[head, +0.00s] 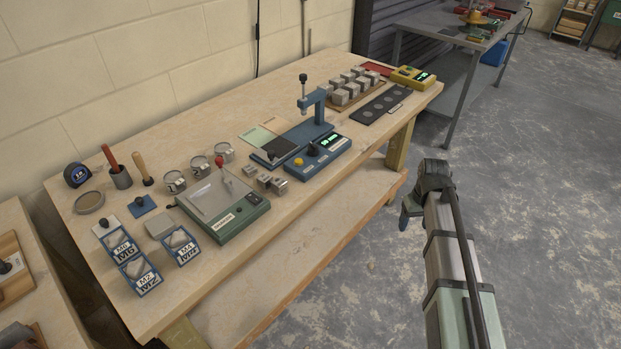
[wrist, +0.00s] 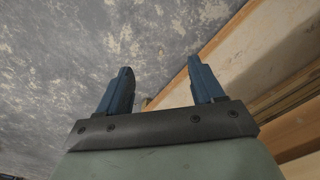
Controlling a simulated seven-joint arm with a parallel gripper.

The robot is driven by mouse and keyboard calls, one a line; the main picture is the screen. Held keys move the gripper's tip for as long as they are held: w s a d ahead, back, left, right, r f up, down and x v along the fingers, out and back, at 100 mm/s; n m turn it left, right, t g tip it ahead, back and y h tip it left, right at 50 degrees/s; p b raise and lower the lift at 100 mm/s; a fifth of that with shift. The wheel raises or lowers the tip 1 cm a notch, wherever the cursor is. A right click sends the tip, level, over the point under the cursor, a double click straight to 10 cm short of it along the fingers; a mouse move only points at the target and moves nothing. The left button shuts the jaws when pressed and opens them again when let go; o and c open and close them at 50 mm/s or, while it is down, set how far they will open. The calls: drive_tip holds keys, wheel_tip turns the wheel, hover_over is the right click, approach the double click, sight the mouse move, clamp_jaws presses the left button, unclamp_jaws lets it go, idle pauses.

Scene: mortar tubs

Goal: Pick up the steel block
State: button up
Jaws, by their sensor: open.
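Several small steel-coloured blocks sit in a short row on the bench, between the green-based device and the blue press. The largest-looking steel block (head: 279,186) is at the row's right end, and a smaller metal block (head: 250,170) is at its left end. I cannot tell which one the task means. My gripper (head: 408,212) hangs off the bench's front edge, over the floor, well to the right of the blocks. In the wrist view my gripper (wrist: 160,75) has its two blue fingers wide apart with nothing between them. No block shows there.
The wooden bench (head: 352,215) carries a green-based device (head: 222,205), a blue press (head: 316,128), grey cubes on a board (head: 345,91) and blue labelled tubs (head: 140,277). The press stands tall behind the blocks. Open floor (head: 545,200) lies to the right.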

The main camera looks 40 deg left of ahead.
drive_tip(key=s+a+r+n, duration=0.1)
drive_tip(key=a+r, duration=0.2)
drive_tip(key=a, duration=0.3)
drive_tip(key=s+a+r+n, duration=0.2)
drive_tip(key=a+r, duration=0.1)
drive_tip(key=a, duration=0.4)
wheel_tip(320, 180, up, 19)
drive_tip(key=n, duration=0.7)
hover_over(264, 177)
wheel_tip(264, 177, down, 8)
drive_tip(key=shift+s+d+r, duration=0.1)
drive_tip(key=shift+d, duration=0.05)
drive_tip(key=shift+f, duration=3.1)
drive_tip(key=shift+r, duration=0.1)
clamp_jaws()
